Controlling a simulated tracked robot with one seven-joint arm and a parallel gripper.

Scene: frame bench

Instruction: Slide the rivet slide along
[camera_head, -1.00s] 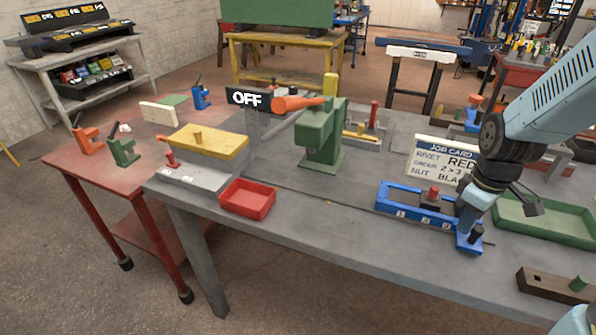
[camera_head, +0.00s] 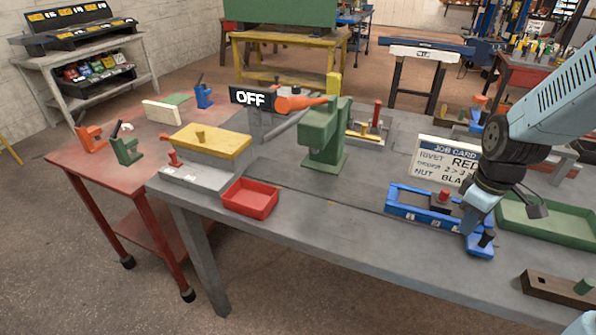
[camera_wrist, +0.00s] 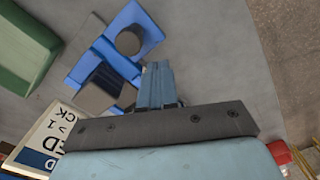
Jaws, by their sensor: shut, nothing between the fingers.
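A blue frame (camera_head: 408,213) with small number labels on its front side lies on the grey bench in the head view. A dark block with a red knob (camera_head: 443,196), which looks like the rivet slide, sits in it. A black knob (camera_head: 487,238) stands on the frame's blue right end and shows in the wrist view (camera_wrist: 130,40). My gripper (camera_head: 471,235) is shut and empty, pointing down between the red knob and the black knob. In the wrist view its fingertips (camera_wrist: 157,72) are beside the blue frame; whether they touch it I cannot tell. The wrist view hides the red knob.
A job card (camera_head: 436,157) stands behind the frame, reading rivet red. A green tray (camera_head: 545,222) is at the right and a dark wooden block (camera_head: 545,288) in front of it. A red tray (camera_head: 250,197) and a green press (camera_head: 325,135) are left. Bench between is clear.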

